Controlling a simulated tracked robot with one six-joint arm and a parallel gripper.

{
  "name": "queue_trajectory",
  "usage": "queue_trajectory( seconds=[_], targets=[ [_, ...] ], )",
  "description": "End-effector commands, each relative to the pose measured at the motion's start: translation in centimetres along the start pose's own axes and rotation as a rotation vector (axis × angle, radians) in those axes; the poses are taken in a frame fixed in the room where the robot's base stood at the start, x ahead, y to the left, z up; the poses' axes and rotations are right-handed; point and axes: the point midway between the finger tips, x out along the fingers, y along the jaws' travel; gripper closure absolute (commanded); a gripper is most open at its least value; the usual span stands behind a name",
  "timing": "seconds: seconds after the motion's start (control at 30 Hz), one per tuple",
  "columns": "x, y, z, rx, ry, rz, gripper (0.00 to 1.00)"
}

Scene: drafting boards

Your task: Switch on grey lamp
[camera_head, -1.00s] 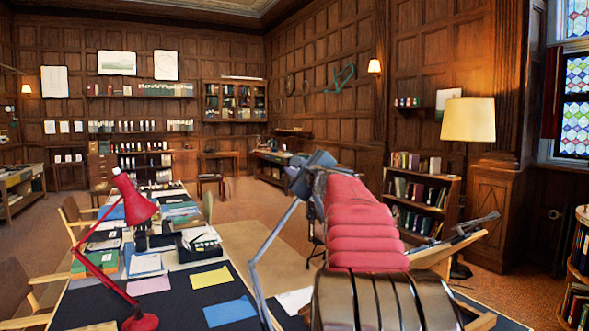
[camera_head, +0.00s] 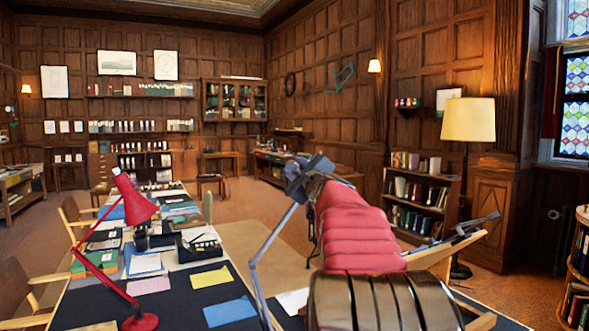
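The grey lamp (camera_head: 256,290) stands at the near right side of the desk. Its thin jointed arm shows, bending at an elbow and rising to the right. Its head and base are mostly hidden behind my arm, so I cannot tell whether it is lit. My red, ribbed arm with metal bands fills the lower right middle of the view. The dark grey end of my arm, my gripper (camera_head: 310,174), is small and close to the top of the lamp's arm in the picture. I cannot make out its fingers or whether it touches the lamp.
A red desk lamp (camera_head: 138,204) stands on the left of the dark desk (camera_head: 188,304), among papers, folders and a typewriter-like black object (camera_head: 199,243). A lit floor lamp (camera_head: 468,120) and a bookcase (camera_head: 418,200) stand at the right. Open floor lies behind the desk.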

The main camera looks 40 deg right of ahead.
Motion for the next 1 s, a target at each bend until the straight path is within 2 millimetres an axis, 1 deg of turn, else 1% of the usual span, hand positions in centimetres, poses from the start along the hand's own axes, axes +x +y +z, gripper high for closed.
queue_trajectory(
  seconds=[0.03, 0.1, 0.37, 0.53, 0.77, 1.0],
  targets=[
    [0.0, 0.0, 0.0, 0.000, -0.001, 0.000, 0.67],
    [0.0, -0.1, 0.1, 0.000, -0.001, -0.001, 0.63],
    [-0.1, -0.1, 0.1, -0.001, -0.001, -0.001, 0.63],
    [-0.7, -0.2, 0.1, -0.001, -0.001, -0.002, 0.63],
    [-3.0, -0.1, 0.1, 0.000, -0.001, -0.002, 0.63],
    [-6.1, -0.1, 0.1, -0.001, -0.001, -0.003, 0.63]
  ],
)
